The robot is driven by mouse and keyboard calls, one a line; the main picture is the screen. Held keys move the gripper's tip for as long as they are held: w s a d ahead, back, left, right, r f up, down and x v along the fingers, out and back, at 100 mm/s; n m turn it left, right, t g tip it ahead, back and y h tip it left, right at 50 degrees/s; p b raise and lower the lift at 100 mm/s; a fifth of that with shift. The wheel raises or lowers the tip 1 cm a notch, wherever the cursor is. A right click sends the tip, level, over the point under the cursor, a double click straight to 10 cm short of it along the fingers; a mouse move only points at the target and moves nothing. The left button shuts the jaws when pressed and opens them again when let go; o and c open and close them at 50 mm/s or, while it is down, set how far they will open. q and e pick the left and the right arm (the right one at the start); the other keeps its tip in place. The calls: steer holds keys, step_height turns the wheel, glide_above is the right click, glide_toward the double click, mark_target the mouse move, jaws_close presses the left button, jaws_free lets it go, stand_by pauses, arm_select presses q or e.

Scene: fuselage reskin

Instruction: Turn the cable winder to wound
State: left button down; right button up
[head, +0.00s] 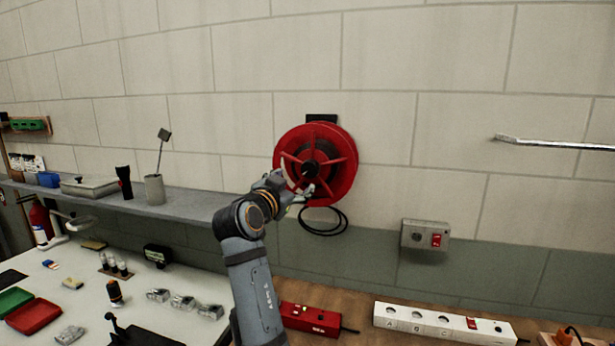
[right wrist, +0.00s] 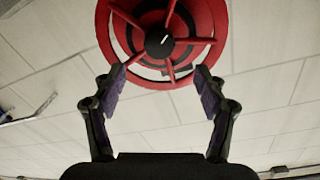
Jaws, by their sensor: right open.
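The cable winder (head: 343,155) is a red spoked reel with a black hub, mounted on the block wall. A loop of black cable (head: 323,221) hangs below it. My right gripper (head: 300,183) is at the lower left of the reel in the head view and hides part of its rim and spokes. In the right wrist view the winder (right wrist: 207,18) is ahead, and the hub with a white mark (right wrist: 160,43) shows. My left gripper is not in view.
A wall switch box (head: 425,235) is right of the winder, and a metal bar (head: 553,143) sticks out farther right. A grey shelf (head: 205,200) runs left. Below are a white power strip (head: 440,322) and a red box (head: 310,319) on the bench.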

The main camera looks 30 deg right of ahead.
mark_target(308, 171)
steer(key=p+x, duration=0.4)
steer(key=x, duration=0.5)
steer(key=shift+w+d+r, duration=0.1)
steer(key=shift+w+d, duration=0.05)
steer(key=shift+d, duration=0.15)
steer(key=shift+w+d+p, duration=0.3)
steer(key=shift+c, duration=0.2)
steer(key=c, duration=1.1)
